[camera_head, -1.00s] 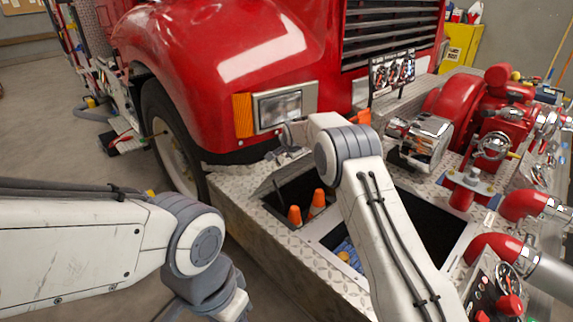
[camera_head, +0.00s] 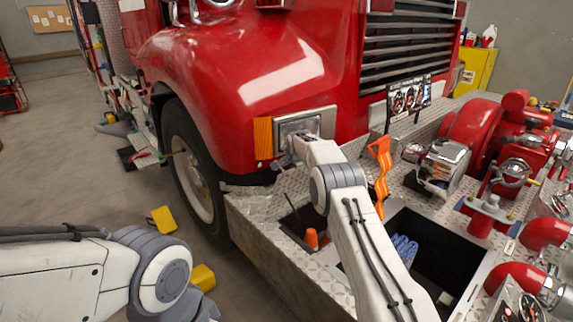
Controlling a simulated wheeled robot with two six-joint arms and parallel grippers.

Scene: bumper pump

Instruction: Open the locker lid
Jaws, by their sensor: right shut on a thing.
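The locker is an open well in the diamond-plate bumper in front of the red truck's headlight, with an orange cone (camera_head: 311,238) inside. Its diamond-plate lid (camera_head: 296,181) appears raised on the truck side of the opening, with a thin dark rod (camera_head: 293,211) beside it. My right arm crosses over the bumper, hiding part of the opening. My right gripper (camera_head: 281,162) is just below the headlight, at the lid's upper edge, and appears shut on it. The fingertips are small and hard to make out. My left arm is at lower left; its gripper is out of view.
A second open well holds blue coiled material (camera_head: 404,248). An orange strap-like piece (camera_head: 381,172) stands beside it. The red pump (camera_head: 478,130) and chrome fittings fill the right. Yellow blocks (camera_head: 162,220) lie on the floor left of the bumper. Open floor extends at left.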

